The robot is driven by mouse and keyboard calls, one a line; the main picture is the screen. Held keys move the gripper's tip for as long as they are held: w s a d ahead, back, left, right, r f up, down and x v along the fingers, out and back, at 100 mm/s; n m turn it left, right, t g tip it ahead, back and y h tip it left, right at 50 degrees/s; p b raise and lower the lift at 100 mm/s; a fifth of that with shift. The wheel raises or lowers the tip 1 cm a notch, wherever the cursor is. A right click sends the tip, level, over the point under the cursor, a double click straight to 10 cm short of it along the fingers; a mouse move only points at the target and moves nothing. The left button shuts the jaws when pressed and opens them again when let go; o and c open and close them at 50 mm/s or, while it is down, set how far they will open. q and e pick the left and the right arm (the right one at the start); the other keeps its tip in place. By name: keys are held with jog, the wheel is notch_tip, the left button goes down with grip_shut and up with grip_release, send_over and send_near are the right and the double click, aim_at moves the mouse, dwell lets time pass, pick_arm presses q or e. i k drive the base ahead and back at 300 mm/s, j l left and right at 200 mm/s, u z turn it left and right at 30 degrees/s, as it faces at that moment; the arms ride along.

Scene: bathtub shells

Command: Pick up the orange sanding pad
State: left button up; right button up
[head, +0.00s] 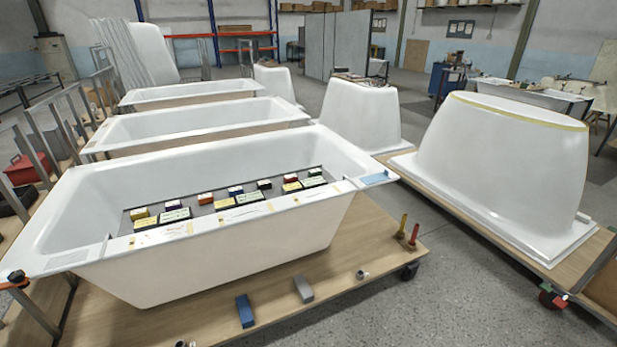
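Several small pads or blocks with pale tops lie in two rows on a grey tray (126,228) set across the inside of the nearest white bathtub shell (215,258). One back-row block (205,198) has a reddish-orange side and a white top; it may be the orange sanding pad, but it is too small to be sure. Neither of my grippers is in view.
The shell stands on a wooden trolley (375,262). An upturned tub (505,165) stands to the right. Grey floor (450,300) is clear between.

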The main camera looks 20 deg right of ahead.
aim_at(207, 199)
jog(key=i+l+z, duration=0.15)
jog(key=l, duration=0.25)
jog(key=i+l+z, duration=0.35)
jog(key=i+l, duration=0.2)
jog(key=l, duration=0.2)
